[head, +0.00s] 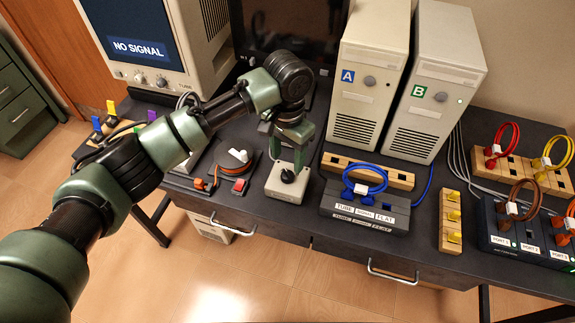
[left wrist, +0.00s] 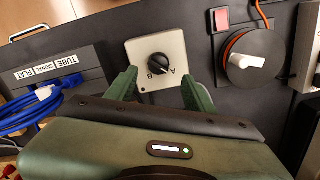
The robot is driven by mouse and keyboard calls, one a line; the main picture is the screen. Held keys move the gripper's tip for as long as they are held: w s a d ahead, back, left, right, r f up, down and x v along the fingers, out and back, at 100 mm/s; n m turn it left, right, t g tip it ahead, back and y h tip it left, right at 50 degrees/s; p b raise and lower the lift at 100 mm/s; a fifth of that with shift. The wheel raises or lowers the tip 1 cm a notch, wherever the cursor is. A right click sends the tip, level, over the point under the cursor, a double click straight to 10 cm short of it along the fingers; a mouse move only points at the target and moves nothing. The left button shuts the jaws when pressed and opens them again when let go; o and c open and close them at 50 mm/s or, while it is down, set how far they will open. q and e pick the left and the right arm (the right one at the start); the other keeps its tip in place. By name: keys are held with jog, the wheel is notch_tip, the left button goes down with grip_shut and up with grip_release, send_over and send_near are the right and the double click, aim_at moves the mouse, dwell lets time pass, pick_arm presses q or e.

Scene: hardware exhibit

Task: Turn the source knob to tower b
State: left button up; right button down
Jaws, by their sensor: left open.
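The source knob (head: 288,175) is a black dial on a small light-grey box (head: 285,192) on the dark desk. In the left wrist view the knob (left wrist: 160,65) has letters A and B beside it; I cannot tell for sure which its pointer faces. My left gripper (head: 291,152) is above the box, pointing down. In the left wrist view my left gripper (left wrist: 159,92) is open, fingers apart on either side of the box's near part, with nothing between them gripped. Tower B (head: 437,75) has a green B label; tower A (head: 368,68) has a blue one. My right gripper is out of view.
A monitor (head: 140,48) reads NO SIGNAL. Left of the knob box is a dark panel with an orange cable and red button (head: 239,185). Right of it is a TUBE/SIGNAL/FLAT switch box (head: 365,212) with a blue cable. Ports and cables (head: 515,235) fill the right side.

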aim_at(288, 173)
pick_arm(q)
notch_tip(288, 173, down, 6)
jog(key=shift+s+r+p, duration=0.1)
jog(key=shift+s+p, duration=0.05)
jog(key=shift+p, duration=0.15)
grip_shut()
